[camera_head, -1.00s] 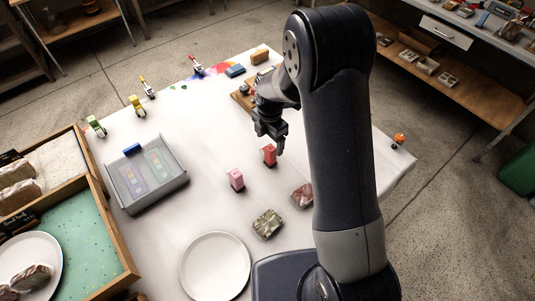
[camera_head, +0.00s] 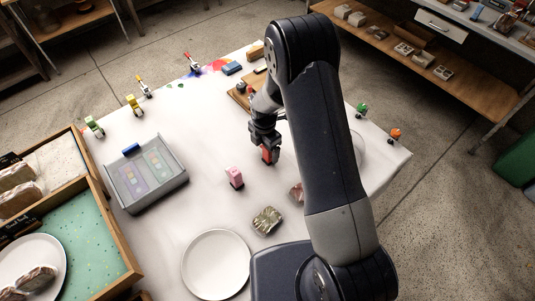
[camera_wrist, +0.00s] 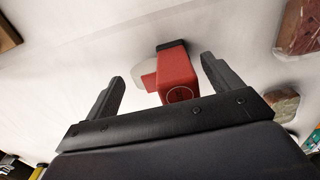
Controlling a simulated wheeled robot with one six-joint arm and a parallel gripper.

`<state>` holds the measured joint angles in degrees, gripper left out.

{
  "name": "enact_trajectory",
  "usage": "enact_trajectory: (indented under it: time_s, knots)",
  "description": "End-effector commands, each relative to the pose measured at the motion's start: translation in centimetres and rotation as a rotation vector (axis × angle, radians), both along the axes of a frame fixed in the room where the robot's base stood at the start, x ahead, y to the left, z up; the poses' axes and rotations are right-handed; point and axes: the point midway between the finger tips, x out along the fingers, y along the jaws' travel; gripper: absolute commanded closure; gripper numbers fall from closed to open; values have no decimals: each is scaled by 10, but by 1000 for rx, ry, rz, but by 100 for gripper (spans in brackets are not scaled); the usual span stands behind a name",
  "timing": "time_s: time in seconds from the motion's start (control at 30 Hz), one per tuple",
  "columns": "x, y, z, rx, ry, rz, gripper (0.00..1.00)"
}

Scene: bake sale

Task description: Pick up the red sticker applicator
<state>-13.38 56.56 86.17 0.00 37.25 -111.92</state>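The red sticker applicator (camera_head: 268,155) stands on the white table, right of the pink one. In the wrist view the red applicator (camera_wrist: 177,76) lies between the two fingers, with a gap on each side. My gripper (camera_head: 265,148) is open and low over it in the head view; it also shows in the wrist view (camera_wrist: 165,82). The fingers do not visibly touch the applicator. My gripper hides part of it in the head view.
A pink applicator (camera_head: 235,177) stands to the left. A wrapped item (camera_head: 267,220) and a white plate (camera_head: 216,265) lie nearer. A grey clear-topped box (camera_head: 147,173) is at left. My arm hides part of the table's right side.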

Motion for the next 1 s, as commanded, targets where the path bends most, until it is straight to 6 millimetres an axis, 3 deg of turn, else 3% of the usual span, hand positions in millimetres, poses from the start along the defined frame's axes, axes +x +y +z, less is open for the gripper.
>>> enact_trajectory:
  time_s: [0.6,0.87,1.0]
  knots:
    - [0,0,0,0,0,0,64]
    - [0,0,2,1,-1,0,65]
    - [1,0,15,1,-3,0,65]
